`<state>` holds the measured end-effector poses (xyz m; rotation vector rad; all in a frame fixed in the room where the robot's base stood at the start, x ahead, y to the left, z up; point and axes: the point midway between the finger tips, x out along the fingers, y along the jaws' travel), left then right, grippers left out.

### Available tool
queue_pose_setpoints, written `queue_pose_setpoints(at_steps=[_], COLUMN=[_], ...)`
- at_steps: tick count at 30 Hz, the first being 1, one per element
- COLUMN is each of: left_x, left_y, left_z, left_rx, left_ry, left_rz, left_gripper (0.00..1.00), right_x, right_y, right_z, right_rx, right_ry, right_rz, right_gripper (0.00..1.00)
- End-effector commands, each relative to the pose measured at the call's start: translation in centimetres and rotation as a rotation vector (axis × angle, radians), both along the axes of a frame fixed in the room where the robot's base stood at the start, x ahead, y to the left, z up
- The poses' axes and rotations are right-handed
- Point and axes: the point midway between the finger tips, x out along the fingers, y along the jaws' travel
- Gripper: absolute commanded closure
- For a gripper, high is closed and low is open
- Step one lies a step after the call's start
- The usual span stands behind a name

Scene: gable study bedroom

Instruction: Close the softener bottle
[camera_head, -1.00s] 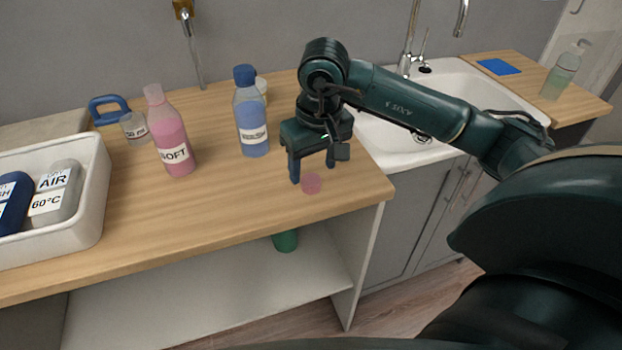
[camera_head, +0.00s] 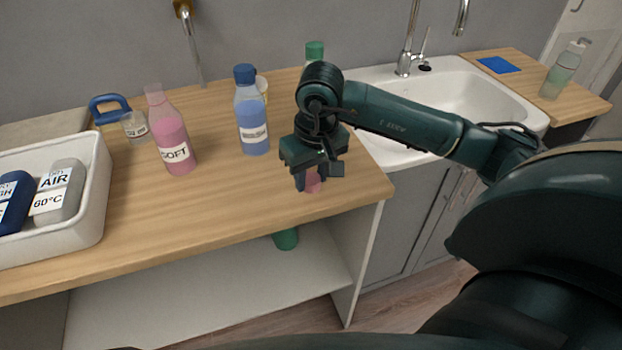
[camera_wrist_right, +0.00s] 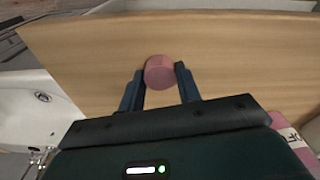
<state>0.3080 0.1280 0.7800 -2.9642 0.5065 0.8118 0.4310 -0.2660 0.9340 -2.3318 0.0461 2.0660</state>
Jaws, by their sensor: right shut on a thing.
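The softener bottle (camera_head: 176,145) is pink with a SOFT label and stands upright on the wooden counter, left of centre. No cap shows on its pale neck. A round pink cap (camera_wrist_right: 160,70) is between the fingers of my right gripper (camera_head: 311,188), which is shut on it near the counter's right front corner. The cap partly shows below the fingers in the head view (camera_head: 314,187). I cannot tell whether it touches the counter. The bottle's pink edge also shows at the right of the wrist view (camera_wrist_right: 283,122). My left gripper is out of view.
A blue bottle (camera_head: 252,125) stands between the softener and my right gripper. A green-capped bottle (camera_head: 315,50) is behind my arm. A white bin (camera_head: 97,205) with bottles sits left. The sink (camera_head: 455,95) is right. The counter's front middle is clear.

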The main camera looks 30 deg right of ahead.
Motion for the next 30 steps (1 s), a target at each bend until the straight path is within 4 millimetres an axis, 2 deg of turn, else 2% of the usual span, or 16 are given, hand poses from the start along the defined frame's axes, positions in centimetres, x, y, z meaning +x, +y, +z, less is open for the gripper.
queue_pose_setpoints(at_steps=[1, 6, 14, 17, 27, 30], left_x=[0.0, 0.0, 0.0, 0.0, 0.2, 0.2], left_y=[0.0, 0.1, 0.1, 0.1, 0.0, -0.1], left_z=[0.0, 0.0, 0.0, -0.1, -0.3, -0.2], left_rx=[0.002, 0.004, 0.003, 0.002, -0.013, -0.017], left_ry=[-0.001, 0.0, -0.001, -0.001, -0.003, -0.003], left_rz=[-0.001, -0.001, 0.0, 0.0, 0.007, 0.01], left_gripper=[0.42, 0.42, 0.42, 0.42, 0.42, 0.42], right_x=[0.0, 0.0, 0.1, 0.1, 0.1, 0.1], right_y=[0.0, 0.0, 0.0, 0.0, 0.0, 0.0], right_z=[0.0, 0.0, 0.4, 1.6, 8.2, 9.3], right_rx=[0.0, 0.0, 0.0, 0.001, 0.0, 0.0], right_ry=[0.0, 0.0, -0.002, -0.006, -0.005, -0.003], right_rz=[0.0, 0.0, 0.0, -0.001, 0.0, 0.0], right_gripper=[0.76, 0.88, 0.88, 0.88, 0.88, 0.88])
